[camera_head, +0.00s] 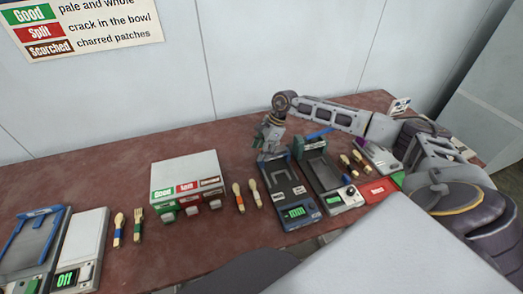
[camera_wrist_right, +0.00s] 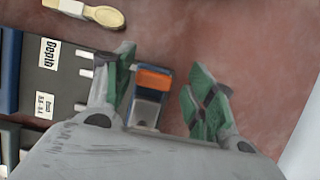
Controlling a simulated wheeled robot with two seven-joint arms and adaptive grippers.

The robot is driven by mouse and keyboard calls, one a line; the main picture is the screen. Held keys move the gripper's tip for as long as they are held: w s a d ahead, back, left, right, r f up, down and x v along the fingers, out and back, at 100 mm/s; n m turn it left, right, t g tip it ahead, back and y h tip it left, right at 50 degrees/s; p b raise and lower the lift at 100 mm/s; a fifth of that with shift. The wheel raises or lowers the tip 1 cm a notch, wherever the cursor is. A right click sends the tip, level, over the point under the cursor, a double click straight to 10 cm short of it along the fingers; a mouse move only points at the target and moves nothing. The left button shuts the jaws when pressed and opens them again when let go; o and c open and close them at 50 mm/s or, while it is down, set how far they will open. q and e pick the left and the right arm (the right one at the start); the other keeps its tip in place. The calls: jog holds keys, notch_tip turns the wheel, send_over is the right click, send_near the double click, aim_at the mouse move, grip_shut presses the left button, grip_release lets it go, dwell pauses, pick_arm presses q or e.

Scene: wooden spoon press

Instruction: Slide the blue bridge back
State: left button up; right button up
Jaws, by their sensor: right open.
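My right gripper (camera_head: 268,145) is at the back end of the dark press (camera_head: 283,186) in the middle of the table. In the right wrist view its green-padded fingers (camera_wrist_right: 163,100) are open, spread around a small grey block with an orange top (camera_wrist_right: 153,80); I cannot tell whether they touch it. A blue bar (camera_head: 320,133) lies at the back of the second device (camera_head: 320,172), to the right of the gripper. Another blue bridge-like frame (camera_head: 17,246) stands on the device at the far left. My left gripper is not in view.
A white box with Good, Split and Scorched labels (camera_head: 184,169) stands left of the press. Wooden spoons (camera_head: 254,193) lie between them, with others (camera_head: 346,162) further right. Bare red-brown table lies behind the box.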

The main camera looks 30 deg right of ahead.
jog(key=shift+r, duration=0.15)
jog(key=shift+v, duration=5.85)
